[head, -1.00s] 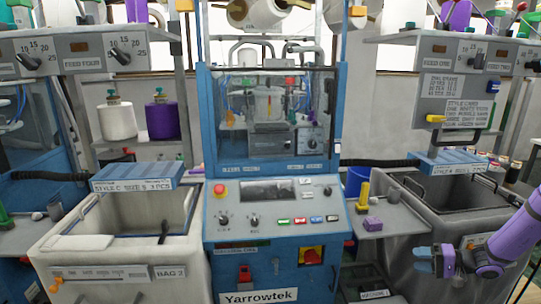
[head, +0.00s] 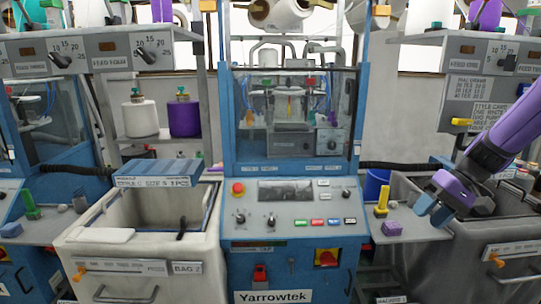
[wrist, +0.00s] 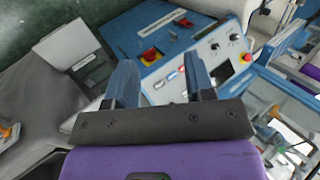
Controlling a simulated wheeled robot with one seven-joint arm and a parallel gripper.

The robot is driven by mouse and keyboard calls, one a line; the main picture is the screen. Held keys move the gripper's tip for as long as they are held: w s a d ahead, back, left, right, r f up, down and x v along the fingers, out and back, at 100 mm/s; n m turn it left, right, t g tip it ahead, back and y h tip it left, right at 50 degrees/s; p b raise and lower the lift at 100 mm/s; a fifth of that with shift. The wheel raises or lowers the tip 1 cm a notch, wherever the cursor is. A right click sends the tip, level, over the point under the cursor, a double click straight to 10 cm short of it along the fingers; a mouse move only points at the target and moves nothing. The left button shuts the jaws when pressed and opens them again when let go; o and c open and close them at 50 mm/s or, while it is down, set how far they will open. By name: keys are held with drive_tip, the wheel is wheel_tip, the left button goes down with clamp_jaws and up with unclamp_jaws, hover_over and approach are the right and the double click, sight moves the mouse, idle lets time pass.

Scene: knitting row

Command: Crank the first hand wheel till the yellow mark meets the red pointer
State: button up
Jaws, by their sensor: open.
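My gripper (head: 432,209) is at the right in the head view, in front of the grey bin right of the blue Yarrowtek machine (head: 294,258). In the wrist view its two blue fingers (wrist: 161,78) are apart with nothing between them. The machine's control panel (wrist: 190,62) shows beyond the fingertips. I cannot pick out a hand wheel for certain. A small red part (head: 311,82) and a thin yellow part (head: 290,104) show behind the machine's window, too small to tell if they are the pointer and mark.
An open pale bin (head: 85,262) stands left of the machine and a grey bin (head: 455,262) right of it. A side shelf (head: 408,228) carries a yellow upright piece (head: 382,198) and a purple block (head: 391,228). A red emergency button (head: 238,188) sits on the panel.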

drive_tip(key=s+a+r+t+h, duration=0.2)
drive_tip(key=s+r, duration=0.5)
drive_tip(key=s, duration=0.4)
drive_tip(key=s+a+r+t+h, duration=0.3)
drive_tip(key=s+r, duration=0.3)
drive_tip(key=s, duration=0.5)
drive_tip(key=shift+a+r+n+h, duration=0.3)
drive_tip(key=shift+a+r+h, duration=0.1)
drive_tip(key=shift+a+h, duration=0.35)
drive_tip(key=shift+d, duration=0.1)
idle(0.5)
